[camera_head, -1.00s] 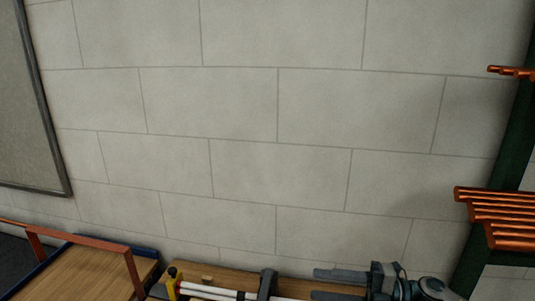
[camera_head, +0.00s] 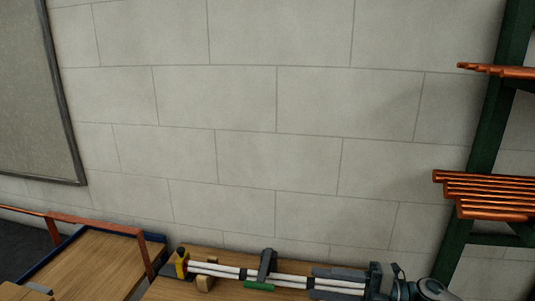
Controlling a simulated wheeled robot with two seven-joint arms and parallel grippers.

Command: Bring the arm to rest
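My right gripper (camera_head: 338,284) shows at the bottom right, with its dark grey fingers pointing left. The fingers are apart, one above the other in the picture. White tubes (camera_head: 222,271) on the wooden bench (camera_head: 210,292) show in the gap between them; I cannot tell whether the gripper touches them, and it does not look closed on anything. My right wrist and arm run off toward the bottom right edge. I do not make out my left gripper in this view.
A wooden cart (camera_head: 95,265) with an orange rail (camera_head: 98,222) stands at the bottom left. A dark upright clamp (camera_head: 267,264) holds the tubes on the bench. A green rack (camera_head: 485,125) with copper pipes (camera_head: 488,189) stands at the right.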

